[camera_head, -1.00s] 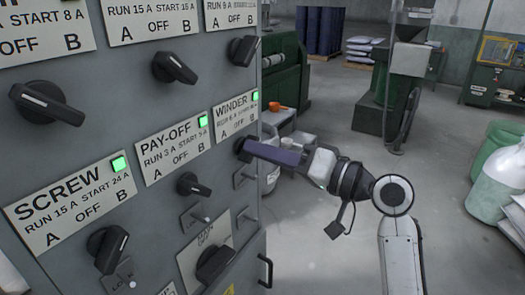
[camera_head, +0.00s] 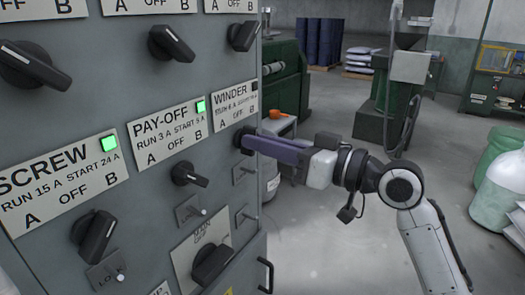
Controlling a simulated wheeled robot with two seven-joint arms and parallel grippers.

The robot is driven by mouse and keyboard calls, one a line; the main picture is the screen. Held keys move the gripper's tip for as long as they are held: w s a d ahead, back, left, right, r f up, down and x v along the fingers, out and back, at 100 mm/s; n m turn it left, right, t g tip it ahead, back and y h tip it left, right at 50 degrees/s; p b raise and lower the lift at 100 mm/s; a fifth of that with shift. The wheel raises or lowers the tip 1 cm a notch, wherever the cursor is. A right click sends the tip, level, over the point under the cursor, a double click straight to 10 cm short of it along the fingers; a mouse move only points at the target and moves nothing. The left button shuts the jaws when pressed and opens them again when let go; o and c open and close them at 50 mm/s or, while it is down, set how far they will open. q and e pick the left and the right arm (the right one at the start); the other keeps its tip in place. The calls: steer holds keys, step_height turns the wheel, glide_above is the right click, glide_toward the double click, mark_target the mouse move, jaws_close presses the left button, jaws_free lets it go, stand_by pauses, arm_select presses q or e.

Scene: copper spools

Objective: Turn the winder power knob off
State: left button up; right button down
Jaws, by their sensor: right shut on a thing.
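The grey control cabinet fills the left of the head view. The winder plate (camera_head: 234,103) is at its right edge, and the small lamp (camera_head: 254,87) at the plate's corner is dark. The winder knob (camera_head: 243,137) sits just below the plate and is mostly hidden by my right gripper. My right gripper (camera_head: 250,143) reaches in from the right and is shut on the knob, its purple fingers lying nearly level. The knob's exact pointing cannot be seen behind the fingers. My left gripper is not in view.
Pay-off (camera_head: 187,174) and screw (camera_head: 94,237) knobs are nearby, with green lamps lit above them. The main switch (camera_head: 212,264) and a cabinet handle (camera_head: 266,275) are below. Green machinery and a bucket stand behind my arm.

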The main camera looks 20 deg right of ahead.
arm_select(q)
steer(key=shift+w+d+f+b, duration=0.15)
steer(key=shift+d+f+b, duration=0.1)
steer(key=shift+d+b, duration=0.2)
arm_select(e)
steer(key=shift+n, duration=1.1)
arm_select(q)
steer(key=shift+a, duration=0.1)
arm_select(e)
steer(key=c, duration=1.8)
jaws_free()
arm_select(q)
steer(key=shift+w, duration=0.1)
